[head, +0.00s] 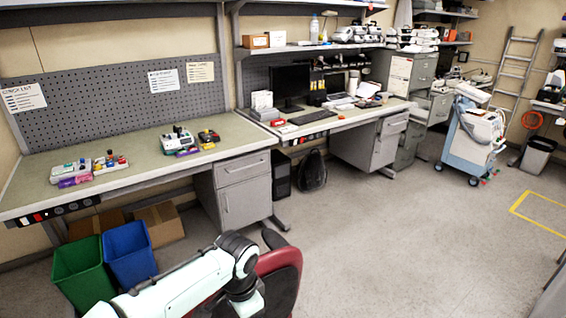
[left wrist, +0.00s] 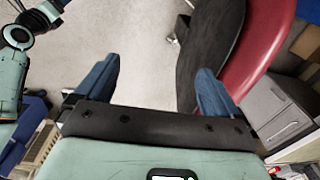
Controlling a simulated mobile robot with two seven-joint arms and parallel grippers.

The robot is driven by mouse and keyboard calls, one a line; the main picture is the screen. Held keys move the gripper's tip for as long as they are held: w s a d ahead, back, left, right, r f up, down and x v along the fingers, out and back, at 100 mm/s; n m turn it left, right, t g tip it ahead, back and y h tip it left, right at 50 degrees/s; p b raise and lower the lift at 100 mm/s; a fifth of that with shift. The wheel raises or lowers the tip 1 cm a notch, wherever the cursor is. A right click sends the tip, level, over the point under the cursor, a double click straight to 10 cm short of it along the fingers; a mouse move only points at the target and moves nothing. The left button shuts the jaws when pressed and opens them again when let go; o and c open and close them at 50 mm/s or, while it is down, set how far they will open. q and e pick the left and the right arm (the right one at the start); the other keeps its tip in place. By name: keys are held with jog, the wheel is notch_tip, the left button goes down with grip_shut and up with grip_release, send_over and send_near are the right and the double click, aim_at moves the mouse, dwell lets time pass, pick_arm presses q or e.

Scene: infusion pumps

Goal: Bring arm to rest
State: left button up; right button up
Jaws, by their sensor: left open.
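My left arm (head: 190,279) reaches in from the bottom of the head view, and its dark joint stands in front of a red and black chair (head: 281,280). My left gripper (left wrist: 158,68) shows in the left wrist view with its two blue fingers wide apart and nothing between them. Bare floor shows beyond the fingers. The chair (left wrist: 259,50) also shows there, behind and beside the right-hand finger; I cannot tell whether they touch. In the head view the left gripper cannot be made out. My right gripper is in neither view.
A long workbench (head: 140,180) holds several pump-like devices (head: 180,140). A green bin (head: 82,275) and a blue bin (head: 129,254) stand below it, near my arm. A desk with a monitor (head: 290,86) is beyond. A blue and white cart (head: 472,140) stands far right.

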pick_arm(q)
notch_tip(320, 180, down, 26)
jog(key=s+n+g+h, duration=0.2)
jog(key=s+n+h, duration=0.1)
jog(key=n, duration=0.2)
jog(key=s+a+f+n, duration=0.2)
jog(key=s+f+n, duration=0.3)
jog(key=s+f, duration=0.3)
jog(key=s+a+f+n+h, duration=0.1)
jog(key=s+a+f+n, duration=0.1)
jog(key=s+f+n, duration=0.2)
jog(key=s+f, duration=0.3)
jog(key=s, duration=0.4)
jog(key=shift+s+f+n, duration=0.35)
jog(key=shift+s+n, duration=0.05)
